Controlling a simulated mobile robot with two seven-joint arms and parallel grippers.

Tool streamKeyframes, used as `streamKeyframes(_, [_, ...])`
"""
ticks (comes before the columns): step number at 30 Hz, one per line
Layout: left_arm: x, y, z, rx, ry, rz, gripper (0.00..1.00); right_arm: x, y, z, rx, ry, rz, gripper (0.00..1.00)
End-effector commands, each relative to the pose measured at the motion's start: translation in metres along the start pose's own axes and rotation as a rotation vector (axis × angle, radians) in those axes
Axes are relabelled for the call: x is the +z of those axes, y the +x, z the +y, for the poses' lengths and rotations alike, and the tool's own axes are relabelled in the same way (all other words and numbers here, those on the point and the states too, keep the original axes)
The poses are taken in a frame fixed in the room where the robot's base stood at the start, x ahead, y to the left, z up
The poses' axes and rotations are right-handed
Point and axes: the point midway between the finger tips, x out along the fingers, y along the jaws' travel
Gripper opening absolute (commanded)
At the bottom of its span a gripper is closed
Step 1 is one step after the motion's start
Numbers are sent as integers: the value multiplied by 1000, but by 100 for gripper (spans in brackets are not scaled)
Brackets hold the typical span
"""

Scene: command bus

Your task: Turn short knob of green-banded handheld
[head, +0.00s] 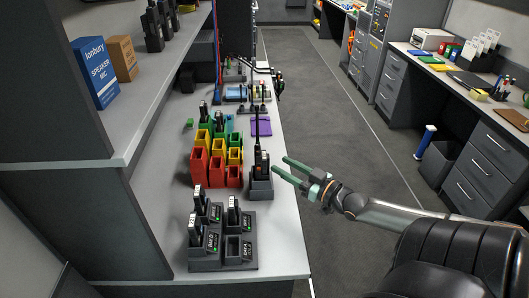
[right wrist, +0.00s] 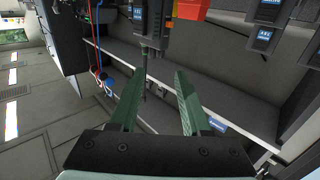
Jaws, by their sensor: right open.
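A dark handheld (head: 261,158) stands upright in a single charger (head: 261,187) near the right edge of the counter, its thin antenna pointing up. No green band can be made out on it, and its knobs are too small to tell apart. My right gripper (head: 281,165) is open just right of this handheld, its green fingers pointing toward it. In the right wrist view the open fingers (right wrist: 160,73) point toward a dark handheld (right wrist: 151,22) at the top, with the antenna hanging down between them in the picture. I see nothing gripped. My left gripper is out of view.
A multi-slot charger (head: 222,258) with several handhelds stands at the front of the counter. Red, yellow and green bins (head: 200,167) stand left of the single handheld. A shelf (head: 150,90) overhangs the left side. The aisle floor (head: 320,100) at right is clear.

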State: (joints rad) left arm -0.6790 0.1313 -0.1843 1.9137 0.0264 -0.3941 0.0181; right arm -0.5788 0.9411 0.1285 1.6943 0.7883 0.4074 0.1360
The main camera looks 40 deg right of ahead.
Motion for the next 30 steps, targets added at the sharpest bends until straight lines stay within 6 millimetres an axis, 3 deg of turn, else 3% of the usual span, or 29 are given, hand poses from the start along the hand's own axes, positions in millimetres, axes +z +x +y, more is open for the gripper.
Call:
streamKeyframes(15, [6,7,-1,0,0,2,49,0,63,0,0,0,2,48])
streamKeyframes(30, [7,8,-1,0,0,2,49,0,78,0,0,0,-2,48])
